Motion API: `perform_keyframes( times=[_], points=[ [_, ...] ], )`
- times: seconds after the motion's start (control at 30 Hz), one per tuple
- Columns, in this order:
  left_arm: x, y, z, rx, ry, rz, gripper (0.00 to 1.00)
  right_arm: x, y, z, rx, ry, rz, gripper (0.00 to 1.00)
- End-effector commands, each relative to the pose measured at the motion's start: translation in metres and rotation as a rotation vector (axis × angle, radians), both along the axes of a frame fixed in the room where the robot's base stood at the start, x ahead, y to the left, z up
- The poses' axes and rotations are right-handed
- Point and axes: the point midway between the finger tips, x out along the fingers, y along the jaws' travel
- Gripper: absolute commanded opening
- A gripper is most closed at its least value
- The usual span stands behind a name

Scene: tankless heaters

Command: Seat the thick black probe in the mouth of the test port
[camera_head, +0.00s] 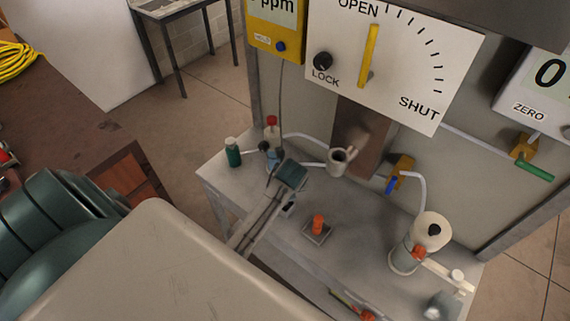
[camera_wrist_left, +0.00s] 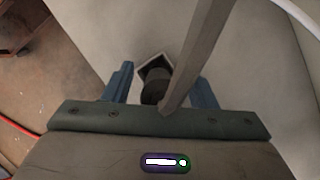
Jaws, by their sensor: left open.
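My left gripper (camera_head: 276,168) is over the left part of the bench in the head view. In the left wrist view its blue fingers (camera_wrist_left: 162,88) are open and apart. A thick black cylinder, which looks like the probe (camera_wrist_left: 154,86), stands between them in a pale square holder (camera_wrist_left: 143,65); finger contact cannot be told. A grey strip crosses in front of its right side. In the head view the probe is not clearly visible at the gripper. A pale round cup, possibly the test port (camera_head: 338,164), is right of the gripper, its dark mouth facing up. My right gripper is not in view.
A green bottle (camera_head: 233,152) and a red-capped bottle (camera_head: 271,124) stand near the gripper. A thin cable (camera_head: 281,95) hangs from the yellow ppm meter (camera_head: 276,28).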

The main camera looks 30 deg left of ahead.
Motion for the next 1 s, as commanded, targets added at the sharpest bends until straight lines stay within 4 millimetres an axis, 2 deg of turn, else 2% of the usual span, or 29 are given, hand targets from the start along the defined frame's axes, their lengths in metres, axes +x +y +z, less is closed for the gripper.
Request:
perform_keyframes(
  times=[0.33,0.5,0.6,0.87,1.0],
  points=[
    [0.002,0.002,-0.007,0.0,-0.001,0.001,0.5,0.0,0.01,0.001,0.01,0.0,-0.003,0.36],
    [0.002,0.002,-0.007,0.0,-0.001,0.001,0.17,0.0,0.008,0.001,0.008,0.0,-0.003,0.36],
    [0.002,0.002,-0.007,0.0,-0.001,0.001,0.01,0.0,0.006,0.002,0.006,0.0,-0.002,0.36],
    [0.003,0.002,-0.005,0.001,-0.003,0.001,0.01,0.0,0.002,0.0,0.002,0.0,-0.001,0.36],
    [0.003,0.003,0.012,0.001,-0.006,0.002,0.01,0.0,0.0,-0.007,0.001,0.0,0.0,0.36]
  ],
)
